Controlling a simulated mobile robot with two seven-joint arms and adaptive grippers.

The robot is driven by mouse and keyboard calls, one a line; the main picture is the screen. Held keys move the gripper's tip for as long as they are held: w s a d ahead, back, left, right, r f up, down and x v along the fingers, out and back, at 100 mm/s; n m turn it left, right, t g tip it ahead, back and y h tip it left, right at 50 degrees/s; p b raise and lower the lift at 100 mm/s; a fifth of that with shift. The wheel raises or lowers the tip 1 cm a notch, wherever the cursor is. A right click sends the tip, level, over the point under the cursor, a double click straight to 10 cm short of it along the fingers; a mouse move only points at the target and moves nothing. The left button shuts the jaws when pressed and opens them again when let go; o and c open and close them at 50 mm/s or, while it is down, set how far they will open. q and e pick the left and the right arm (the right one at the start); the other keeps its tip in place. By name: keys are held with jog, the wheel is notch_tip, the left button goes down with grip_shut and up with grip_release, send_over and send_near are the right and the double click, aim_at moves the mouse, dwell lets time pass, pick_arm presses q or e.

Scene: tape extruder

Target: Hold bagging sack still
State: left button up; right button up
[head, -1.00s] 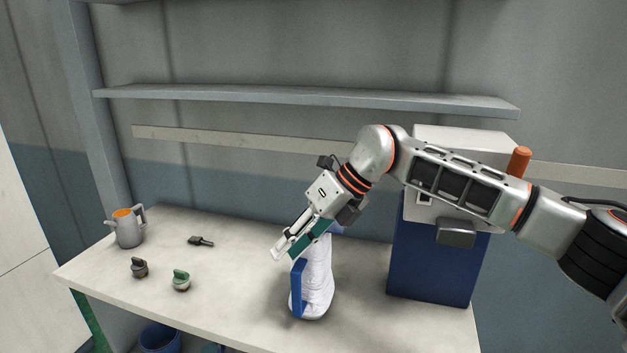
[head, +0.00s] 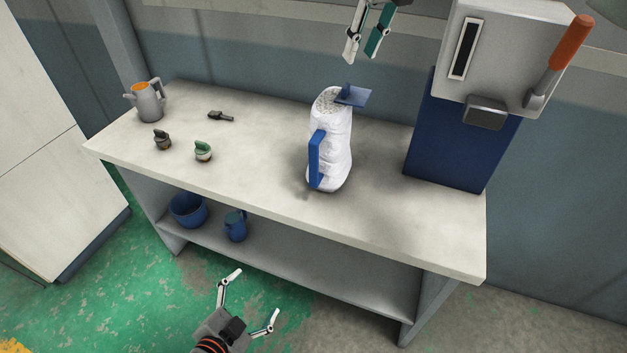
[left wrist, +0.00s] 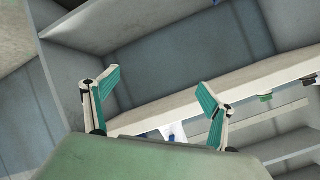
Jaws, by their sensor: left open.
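The white bagging sack (head: 338,150) stands upright on the worktable in the head view. It has a blue strip like a handle (head: 315,158) on its left side and a blue flap (head: 352,95) at its top; pale grainy contents show at its mouth. My right gripper (head: 361,58) is above the sack, apart from it, with its fingers separated and nothing between them. My left gripper (head: 257,292) is low in front of the table, well away from the sack, open and empty. Its spread fingers also show in the left wrist view (left wrist: 160,88).
A blue and grey machine (head: 455,130) with an orange lever stands right of the sack. A grey jug (head: 146,100), a dark small tool (head: 221,116) and two small knobs (head: 203,151) are at left on the table (head: 265,165). Blue containers (head: 188,210) sit on the lower shelf.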

pick_arm(q)
jog(key=w+d+r+m+t+h, duration=0.25)
jog(key=w+d+r+m, duration=0.5)
jog(key=r+m, duration=0.4)
jog(key=m+t+h, duration=0.2)
jog(key=m, duration=1.2)
send_near(313, 187)
jog(key=w+d, duration=0.3)
jog(key=d, duration=0.2)
jog(key=w+m, duration=0.1)
jog(key=w+m+y, duration=0.1)
jog(key=w, duration=0.1)
jog(key=w+m+y, duration=0.1)
jog(key=shift+w+a+r, duration=0.15)
jog(key=shift+w+a, duration=0.25)
jog(key=shift+w+m+t, duration=0.25)
jog(key=shift+w+m, duration=0.2)
jog(key=shift+w, duration=0.45)
jog(key=shift+x, duration=3.45)
